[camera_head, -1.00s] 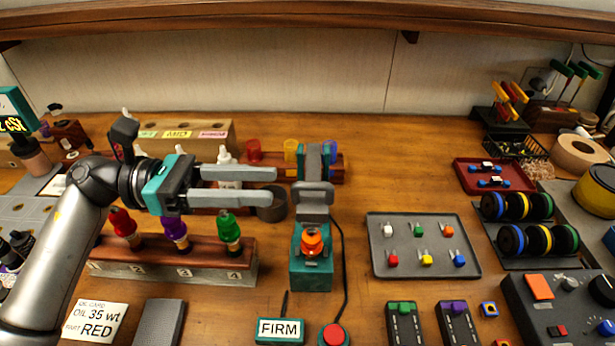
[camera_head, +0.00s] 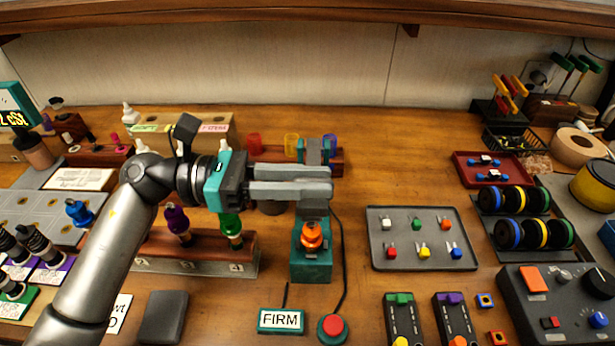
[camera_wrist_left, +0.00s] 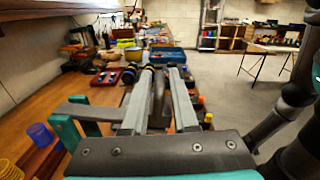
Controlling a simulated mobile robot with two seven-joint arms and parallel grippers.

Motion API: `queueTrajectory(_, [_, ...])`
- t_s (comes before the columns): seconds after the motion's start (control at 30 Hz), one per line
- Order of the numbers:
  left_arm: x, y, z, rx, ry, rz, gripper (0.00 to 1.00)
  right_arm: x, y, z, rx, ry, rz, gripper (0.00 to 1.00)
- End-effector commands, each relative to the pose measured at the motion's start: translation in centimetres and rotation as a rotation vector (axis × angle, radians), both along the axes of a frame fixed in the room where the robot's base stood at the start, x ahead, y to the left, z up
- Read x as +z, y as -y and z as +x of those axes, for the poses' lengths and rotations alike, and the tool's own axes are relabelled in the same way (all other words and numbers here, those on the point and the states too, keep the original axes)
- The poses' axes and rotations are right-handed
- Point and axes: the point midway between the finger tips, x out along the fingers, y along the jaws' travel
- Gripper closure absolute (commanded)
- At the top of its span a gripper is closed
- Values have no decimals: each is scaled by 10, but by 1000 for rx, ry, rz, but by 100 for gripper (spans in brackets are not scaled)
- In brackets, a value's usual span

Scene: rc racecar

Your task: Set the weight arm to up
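The damper tester stands in the middle of the table: a teal base (camera_head: 311,268), an orange-topped part (camera_head: 312,235) and teal hinge posts (camera_head: 301,151) at the back. Its grey weight arm (camera_head: 313,208) runs forward from the posts and ends in a block above the orange part. My left gripper (camera_head: 331,181) reaches in from the left, its fingers across the middle of the weight arm and hiding it. In the left wrist view the fingers (camera_wrist_left: 158,92) are apart, and the grey bar (camera_wrist_left: 88,108) meets the left finger. I cannot tell whether it lies between them. My right gripper is not visible.
A rack (camera_head: 200,255) with bottles stands left, under my left arm. A grey tray (camera_head: 423,265) of small coloured parts lies right. The table behind it is clear.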

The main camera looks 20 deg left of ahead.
Motion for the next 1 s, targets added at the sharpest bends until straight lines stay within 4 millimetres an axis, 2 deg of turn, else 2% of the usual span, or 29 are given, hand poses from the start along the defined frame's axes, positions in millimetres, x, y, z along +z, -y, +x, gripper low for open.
queueTrajectory(0.03, [0, 0, 0, 0, 0, 0, 80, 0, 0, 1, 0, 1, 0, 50])
queueTrajectory(0.2, [0, 0, 0, 0, -1, 1, 99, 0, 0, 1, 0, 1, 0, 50])
queueTrajectory(0.23, [0, 0, 0, -1, -1, 1, 100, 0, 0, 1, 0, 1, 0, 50])
queueTrajectory(1.0, [0, 0, -1, -2, -2, 1, 100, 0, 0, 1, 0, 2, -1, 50])
